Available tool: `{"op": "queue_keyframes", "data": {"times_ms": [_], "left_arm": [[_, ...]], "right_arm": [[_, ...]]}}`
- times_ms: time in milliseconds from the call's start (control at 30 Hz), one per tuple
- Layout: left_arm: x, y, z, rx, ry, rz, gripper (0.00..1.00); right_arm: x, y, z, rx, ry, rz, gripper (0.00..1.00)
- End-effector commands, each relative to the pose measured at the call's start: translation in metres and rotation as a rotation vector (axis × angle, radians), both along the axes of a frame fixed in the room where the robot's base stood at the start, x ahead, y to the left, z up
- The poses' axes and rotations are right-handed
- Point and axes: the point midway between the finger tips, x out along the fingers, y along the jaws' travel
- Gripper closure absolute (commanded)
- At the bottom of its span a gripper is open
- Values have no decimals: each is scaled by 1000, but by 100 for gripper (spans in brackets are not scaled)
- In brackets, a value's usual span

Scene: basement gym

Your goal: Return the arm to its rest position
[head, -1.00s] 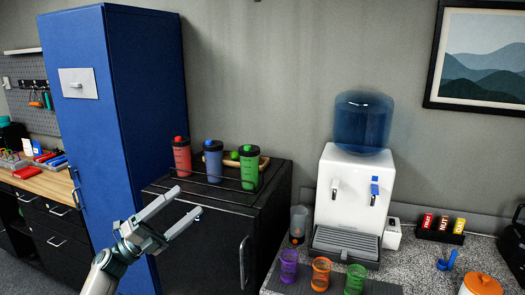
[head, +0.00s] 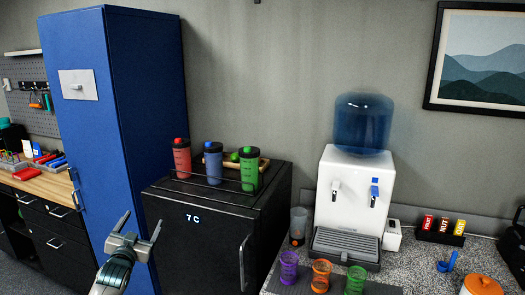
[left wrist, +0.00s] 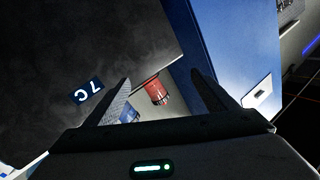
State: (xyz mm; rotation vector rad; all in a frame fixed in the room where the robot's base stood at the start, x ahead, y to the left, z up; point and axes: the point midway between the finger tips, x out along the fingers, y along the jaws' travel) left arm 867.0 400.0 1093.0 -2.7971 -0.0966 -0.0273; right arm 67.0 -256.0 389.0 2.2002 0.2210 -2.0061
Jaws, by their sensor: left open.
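My left gripper (head: 140,226) is open and empty in the head view, its fingers pointing up in front of the blue cabinet and the left edge of the black mini fridge (head: 205,250). In the left wrist view its two fingers (left wrist: 162,92) are spread apart with nothing between them touching. Beyond them show the red bottle (left wrist: 155,90), the fridge front with its 7C display (left wrist: 87,91) and the blue cabinet. My right gripper is not in view.
The tall blue cabinet (head: 110,120) stands behind my left arm. Red (head: 182,158), blue (head: 213,161) and green (head: 249,170) bottles stand on the fridge. A water dispenser (head: 350,190) and colored cups stand on the counter at right. Open floor lies left of my arm.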

Motion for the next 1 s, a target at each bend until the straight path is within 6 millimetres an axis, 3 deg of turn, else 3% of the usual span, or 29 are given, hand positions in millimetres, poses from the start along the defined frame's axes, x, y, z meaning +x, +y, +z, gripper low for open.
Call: {"op": "queue_keyframes", "data": {"times_ms": [267, 467, 767, 1000], "left_arm": [[-26, -9, -115, -20, 156, 3, 22], [-67, -19, -221, -41, 306, 7, 22], [-154, -38, -368, -67, 531, 13, 22], [-242, -54, -471, -88, 708, 18, 22]], "right_arm": [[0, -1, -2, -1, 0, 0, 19], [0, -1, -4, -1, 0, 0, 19], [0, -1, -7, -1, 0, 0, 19], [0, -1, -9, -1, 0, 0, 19]]}}
